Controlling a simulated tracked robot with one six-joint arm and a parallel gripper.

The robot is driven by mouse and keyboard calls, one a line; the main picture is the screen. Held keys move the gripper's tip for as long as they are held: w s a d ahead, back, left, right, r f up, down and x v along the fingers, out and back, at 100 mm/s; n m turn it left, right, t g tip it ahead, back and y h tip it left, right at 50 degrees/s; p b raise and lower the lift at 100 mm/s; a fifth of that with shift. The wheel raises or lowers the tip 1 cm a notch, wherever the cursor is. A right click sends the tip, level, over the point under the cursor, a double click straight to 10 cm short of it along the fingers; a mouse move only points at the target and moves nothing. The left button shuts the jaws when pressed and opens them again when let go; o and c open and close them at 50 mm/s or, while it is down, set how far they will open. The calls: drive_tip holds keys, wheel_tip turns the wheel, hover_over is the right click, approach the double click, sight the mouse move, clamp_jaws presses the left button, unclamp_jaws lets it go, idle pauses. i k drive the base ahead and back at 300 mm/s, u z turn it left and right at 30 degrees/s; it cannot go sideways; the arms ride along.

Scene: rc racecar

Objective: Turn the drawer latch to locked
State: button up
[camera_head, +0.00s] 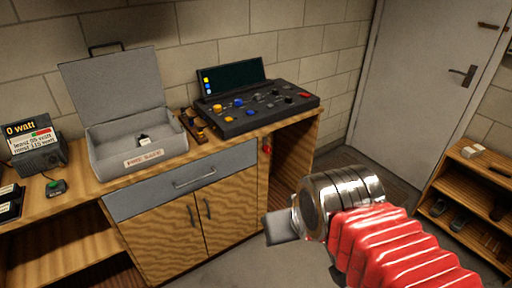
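The grey-blue drawer (150,198) with a metal bar handle (195,178) is in the wooden cabinet under the bench top. Its front looks flush with the cabinet. A small red fitting (267,147) sits on the narrow wooden panel just right of the drawer; it may be the latch, but it is too small to read its setting. My gripper (279,228) is at the lower middle, at the end of my red-sleeved arm. It is in front of and below the red fitting, apart from it in the picture. Its fingers show only as a grey block, so their opening is unclear.
An open grey case (135,152) and a dark control console (258,107) stand on the bench. A meter (38,147) reads "0 watt" at left. Cabinet doors (175,230) are shut. A wooden shelf (465,205) stands right, by a grey door (420,80).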

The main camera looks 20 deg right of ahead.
sight(267, 149)
drive_tip(key=u, duration=0.3)
drive_tip(key=i, duration=1.6)
drive_tip(key=z, duration=0.3)
